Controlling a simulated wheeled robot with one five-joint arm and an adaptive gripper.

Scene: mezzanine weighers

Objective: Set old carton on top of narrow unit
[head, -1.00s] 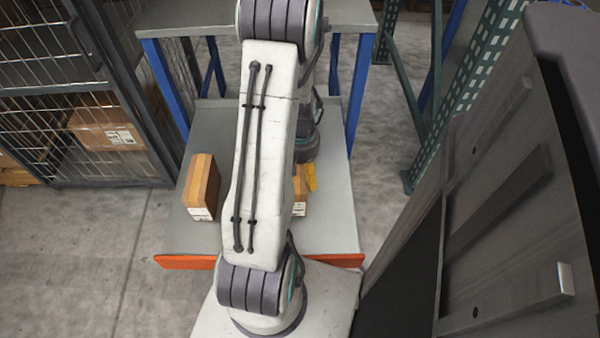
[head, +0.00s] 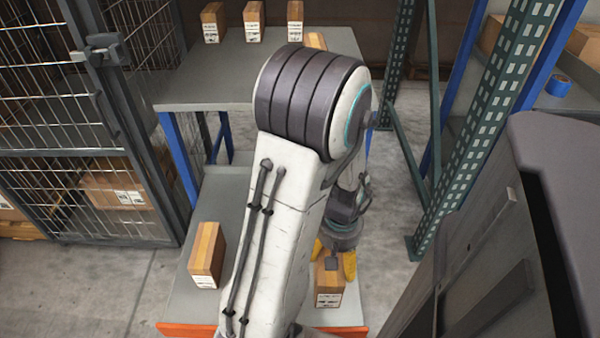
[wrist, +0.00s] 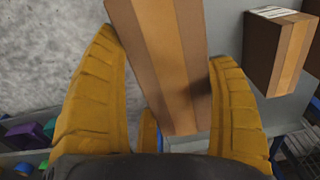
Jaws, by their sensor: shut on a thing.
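A brown carton (head: 330,284) with a lighter tape stripe and a white label is between the yellow fingers of my gripper (head: 335,260). In the wrist view the same carton (wrist: 160,55) fills the space between both fingers, and my gripper (wrist: 165,105) is shut on it. The carton is over the right part of a low grey shelf (head: 190,300); I cannot tell whether it touches the shelf. A grey blue-legged unit (head: 215,75) stands behind, with cartons on its top. Which piece is the narrow unit is not clear. My arm hides part of the shelf.
A second carton (head: 207,255) stands on the low shelf at left, also seen in the wrist view (wrist: 275,55). Several cartons, one of them here (head: 253,22), line the unit's top. A wire cage (head: 70,130) is at left, a green upright (head: 480,130) at right.

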